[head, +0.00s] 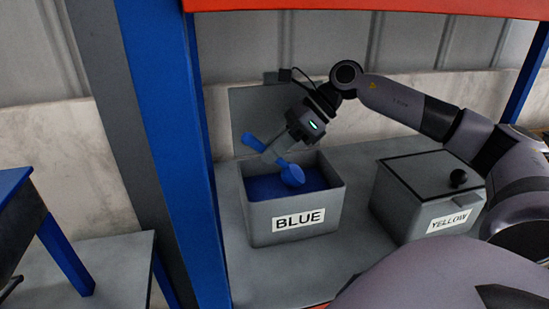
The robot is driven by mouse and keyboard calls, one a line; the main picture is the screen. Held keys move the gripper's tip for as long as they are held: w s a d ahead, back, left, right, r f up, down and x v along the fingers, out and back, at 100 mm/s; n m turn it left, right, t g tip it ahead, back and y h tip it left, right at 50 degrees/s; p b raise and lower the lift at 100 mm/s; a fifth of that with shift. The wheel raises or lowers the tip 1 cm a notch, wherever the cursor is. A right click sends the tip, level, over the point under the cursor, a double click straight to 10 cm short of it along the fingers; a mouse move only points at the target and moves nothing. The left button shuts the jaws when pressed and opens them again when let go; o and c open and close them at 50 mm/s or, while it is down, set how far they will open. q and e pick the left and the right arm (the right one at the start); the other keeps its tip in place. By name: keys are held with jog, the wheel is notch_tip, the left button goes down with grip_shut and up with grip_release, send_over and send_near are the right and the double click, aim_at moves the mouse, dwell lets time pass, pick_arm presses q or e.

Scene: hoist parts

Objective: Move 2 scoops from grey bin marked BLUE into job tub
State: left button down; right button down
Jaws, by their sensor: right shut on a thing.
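The grey bin marked BLUE (295,232) stands open on a grey shelf, with blue contents (262,188) inside. My right gripper (275,153) is above the bin, pointing down and to the left. It is shut on a blue scoop (291,174), whose bowl is over the blue contents at the bin's opening. The other end of the scoop sticks out at the upper left of the jaws. I cannot tell whether the bowl touches the contents or holds any. My left gripper and the job tub are not seen.
A grey bin marked YELLOW (428,198) with a closed lid and black knob stands to the right. A blue post (170,130) rises left of the BLUE bin, and an orange-red beam (370,6) crosses above. A blue table (20,215) is at far left.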

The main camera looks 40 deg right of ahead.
notch_tip(320, 180, up, 6)
jog(key=shift+f, duration=0.25)
jog(key=shift+r, duration=0.2)
jog(key=shift+s+d, duration=0.1)
dwell(0.7)
